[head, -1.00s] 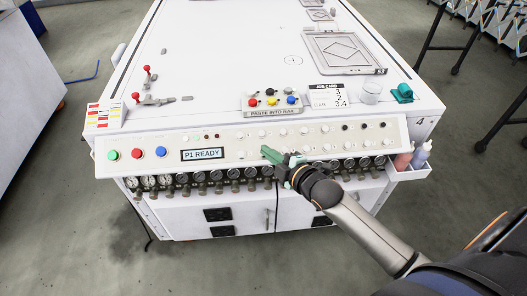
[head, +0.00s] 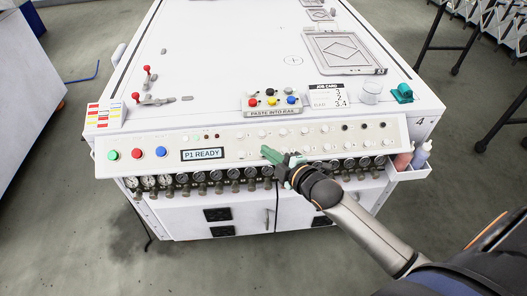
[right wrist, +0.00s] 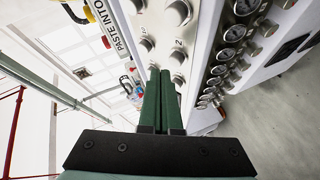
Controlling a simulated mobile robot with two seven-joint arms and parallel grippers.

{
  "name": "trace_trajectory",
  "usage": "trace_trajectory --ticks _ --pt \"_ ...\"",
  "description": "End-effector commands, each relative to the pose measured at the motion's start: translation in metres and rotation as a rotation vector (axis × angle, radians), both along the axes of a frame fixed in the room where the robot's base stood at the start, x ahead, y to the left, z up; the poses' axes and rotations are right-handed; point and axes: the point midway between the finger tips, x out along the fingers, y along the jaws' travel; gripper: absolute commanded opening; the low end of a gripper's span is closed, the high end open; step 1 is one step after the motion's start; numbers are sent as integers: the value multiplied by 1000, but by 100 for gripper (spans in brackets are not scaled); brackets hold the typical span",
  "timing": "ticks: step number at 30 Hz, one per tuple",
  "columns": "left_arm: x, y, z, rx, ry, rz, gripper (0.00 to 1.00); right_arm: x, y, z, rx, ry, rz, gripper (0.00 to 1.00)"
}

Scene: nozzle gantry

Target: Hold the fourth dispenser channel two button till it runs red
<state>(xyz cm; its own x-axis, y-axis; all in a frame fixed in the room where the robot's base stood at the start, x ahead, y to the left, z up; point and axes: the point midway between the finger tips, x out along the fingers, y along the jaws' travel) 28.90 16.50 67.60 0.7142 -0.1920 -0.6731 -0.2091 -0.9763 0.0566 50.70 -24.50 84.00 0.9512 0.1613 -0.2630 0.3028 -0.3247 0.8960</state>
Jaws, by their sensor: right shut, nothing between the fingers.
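The sloped white control panel (head: 235,143) on the machine's front carries two rows of small pale knobs or buttons. Its display (head: 202,154) reads "P1 READY". My right gripper (head: 268,152), with green fingers, is at the panel's lower row, right of the display. In the right wrist view its fingers (right wrist: 163,72) are shut and empty. Their tips lie close to a pale round button (right wrist: 178,57) with a mark like "2" by it; I cannot tell whether they touch. Another button (right wrist: 147,44) is beside it. The fingers hide part of the panel. My left gripper is out of view.
A row of gauges (head: 232,174) runs below the panel. Green, red and blue buttons (head: 137,153) are at its left end. A block of coloured knobs (head: 272,101) and a job card (head: 327,93) are above. Bottles (head: 421,155) stand at the right end.

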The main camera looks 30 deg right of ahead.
Motion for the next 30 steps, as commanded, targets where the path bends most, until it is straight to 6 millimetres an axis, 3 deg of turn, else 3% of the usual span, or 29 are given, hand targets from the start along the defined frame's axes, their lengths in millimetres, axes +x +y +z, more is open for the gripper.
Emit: trace_trajectory --ticks 30 --pt "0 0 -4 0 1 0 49 6 -2 -9 -1 0 0 0"
